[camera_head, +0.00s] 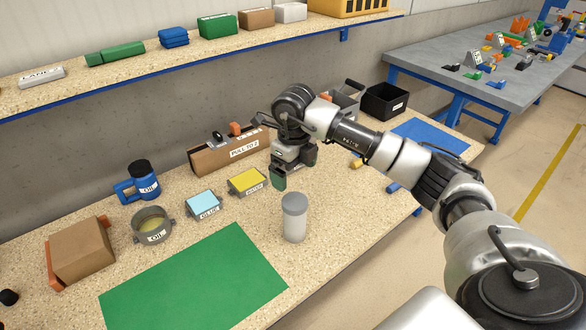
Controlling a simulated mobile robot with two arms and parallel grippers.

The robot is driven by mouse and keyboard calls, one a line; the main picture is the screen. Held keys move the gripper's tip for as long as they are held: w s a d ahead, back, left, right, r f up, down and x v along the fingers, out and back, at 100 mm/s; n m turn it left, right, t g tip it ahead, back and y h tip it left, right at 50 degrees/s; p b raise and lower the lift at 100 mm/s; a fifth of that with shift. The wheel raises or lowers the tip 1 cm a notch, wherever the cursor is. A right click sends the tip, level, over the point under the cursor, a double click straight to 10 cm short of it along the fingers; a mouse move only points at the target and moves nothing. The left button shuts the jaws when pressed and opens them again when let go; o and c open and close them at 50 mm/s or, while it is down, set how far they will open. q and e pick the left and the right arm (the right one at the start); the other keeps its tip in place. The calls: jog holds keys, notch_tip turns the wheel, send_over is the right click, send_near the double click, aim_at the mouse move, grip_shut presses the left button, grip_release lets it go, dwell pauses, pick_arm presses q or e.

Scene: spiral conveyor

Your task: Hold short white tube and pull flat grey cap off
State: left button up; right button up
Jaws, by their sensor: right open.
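The short white tube (294,227) stands upright on the speckled bench, right of the green mat. The flat grey cap (294,203) sits on its top. My right gripper (279,180) is open, with a green-padded fingertip showing. It hangs above the bench behind the tube and appears apart from it. The space between its fingers is mostly hidden. My left gripper is not in the picture.
The green mat (195,285) is bare. Behind it are a glue box (203,203), a yellow box (246,181), a grey oil pot (152,226) and a blue oil mug (140,181). A cardboard box (80,250) stands left. A long brown box (210,157) stands by the wall.

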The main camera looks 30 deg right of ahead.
aim_at(294, 200)
notch_tip(294, 200, down, 11)
jog(key=shift+a+r+p, duration=0.1)
jog(key=shift+r+p, duration=0.1)
jog(key=shift+p, duration=0.3)
jog(key=shift+c, duration=0.5)
jog(key=c, duration=0.7)
jog(key=o, duration=0.8)
jog(key=shift+r, duration=0.1)
notch_tip(294, 200, up, 11)
jog(key=b, duration=0.1)
jog(key=shift+f, duration=0.2)
